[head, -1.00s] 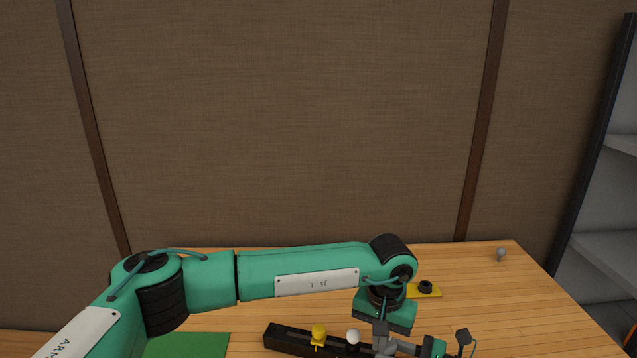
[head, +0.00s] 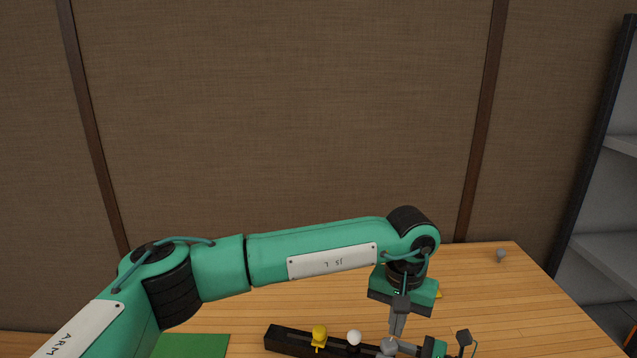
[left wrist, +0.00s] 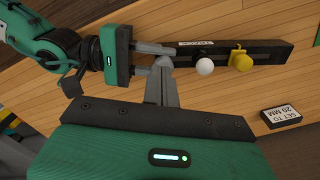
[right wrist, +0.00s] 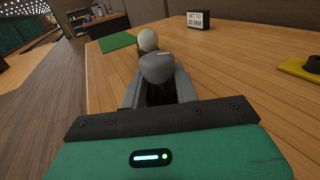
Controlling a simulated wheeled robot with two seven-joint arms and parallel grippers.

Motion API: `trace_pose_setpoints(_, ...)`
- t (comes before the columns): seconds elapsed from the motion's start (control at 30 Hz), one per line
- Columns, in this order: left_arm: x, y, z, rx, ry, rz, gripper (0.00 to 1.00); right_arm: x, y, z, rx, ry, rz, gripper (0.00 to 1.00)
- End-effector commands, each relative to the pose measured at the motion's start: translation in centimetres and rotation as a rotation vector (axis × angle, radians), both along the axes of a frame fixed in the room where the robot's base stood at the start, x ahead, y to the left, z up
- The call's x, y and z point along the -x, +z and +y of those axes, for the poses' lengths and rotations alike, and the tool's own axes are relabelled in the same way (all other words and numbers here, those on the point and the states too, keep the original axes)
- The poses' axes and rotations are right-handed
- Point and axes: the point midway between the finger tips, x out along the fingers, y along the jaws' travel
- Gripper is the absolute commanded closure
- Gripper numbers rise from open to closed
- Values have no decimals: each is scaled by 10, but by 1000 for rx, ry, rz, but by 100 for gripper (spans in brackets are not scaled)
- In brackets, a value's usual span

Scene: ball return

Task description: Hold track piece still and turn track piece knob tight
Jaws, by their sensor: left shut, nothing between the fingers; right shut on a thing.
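The long black track piece (head: 290,341) lies on the wooden table, with a yellow fitting (head: 319,336) and a white ball-shaped part (head: 354,337) on it. Both parts also show in the left wrist view, yellow (left wrist: 241,61) and white (left wrist: 205,67). My right gripper (left wrist: 174,53) is shut on the track piece near its end; the grip itself is partly hidden. My left gripper (head: 389,346) points down, shut and empty, with its tips close by the right gripper's fingers. I cannot tell whether they touch.
A black block labelled "SET TO 20 MM" (left wrist: 282,115) stands near the track piece. A green mat (head: 195,345) lies at the left. A yellow plate with a black knob (right wrist: 303,66) and a small grey ball (head: 500,253) are farther right. The back-right table is mostly clear.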

Motion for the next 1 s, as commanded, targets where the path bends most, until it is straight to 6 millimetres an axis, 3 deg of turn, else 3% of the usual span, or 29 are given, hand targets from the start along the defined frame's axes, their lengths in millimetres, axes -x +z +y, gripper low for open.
trace_pose_setpoints(0.27,1,-15,0,-1,2,3,100,0,0,0,0,0,1,99)
trace_pose_setpoints(0.7,1,-65,0,-1,2,1,100,0,0,0,0,0,1,99)
trace_pose_setpoints(1.0,2,-70,0,0,1,0,100,0,0,0,0,0,1,99)
